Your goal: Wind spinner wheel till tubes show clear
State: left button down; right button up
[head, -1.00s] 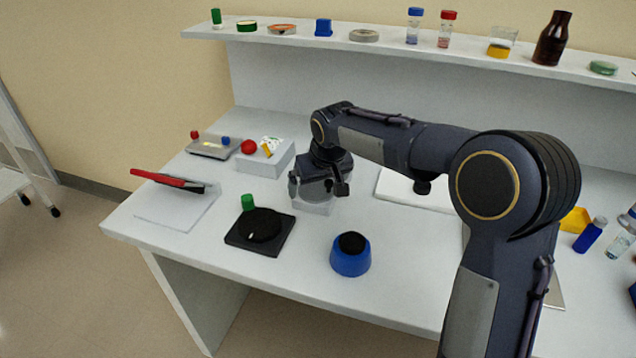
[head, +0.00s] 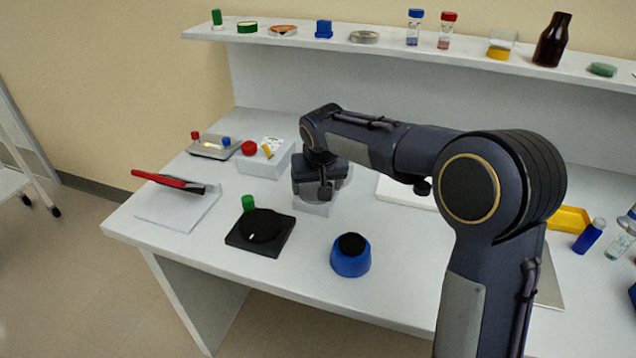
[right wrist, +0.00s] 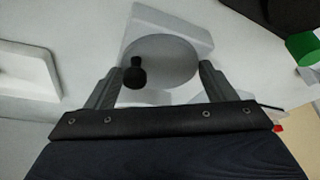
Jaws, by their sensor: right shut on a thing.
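The spinner wheel (right wrist: 175,62) is a pale grey disc with a black crank knob (right wrist: 136,73) near its left edge in the right wrist view. It sits at a white base (right wrist: 190,22). My right gripper (right wrist: 161,78) has one finger on each side of the wheel and is shut on it; the exact contact is hard to see. In the head view my right gripper (head: 318,192) is over the spinner, hiding most of the wheel. Part of the pale base (head: 312,208) shows below it. I cannot make out tubes in the spinner. My left gripper is not in view.
Left of the spinner are a white box (head: 265,163), a black plate with a disc (head: 260,232) and a green-capped item (head: 248,203). A blue device with a black top (head: 351,262) stands in front. A shelf (head: 400,51) with vials and a brown bottle runs behind.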

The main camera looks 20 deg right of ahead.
jog(key=m, duration=0.2)
jog(key=m+h, duration=0.1)
jog(key=shift+w+a+r+m+h+p, duration=0.1)
jog(key=shift+a+m+h+p, duration=0.1)
jog(key=shift+m+h+p, duration=0.15)
jog(key=m+g+h+p, duration=0.1)
jog(key=m, duration=0.2)
jog(key=shift+w+a+m, duration=0.1)
jog(key=shift+a+m, duration=0.05)
jog(key=shift+m, duration=0.2)
jog(key=m+g+h+p, duration=0.1)
jog(key=m+p, duration=0.1)
jog(key=m, duration=0.1)
jog(key=shift+w+m, duration=0.15)
jog(key=shift+m, duration=0.15)
jog(key=shift+w+a+m+g+p, duration=0.1)
jog(key=shift+m+g+p, duration=0.75)
jog(key=shift+m, duration=0.75)
jog(key=shift+h, duration=0.25)
jog(key=o, duration=1)
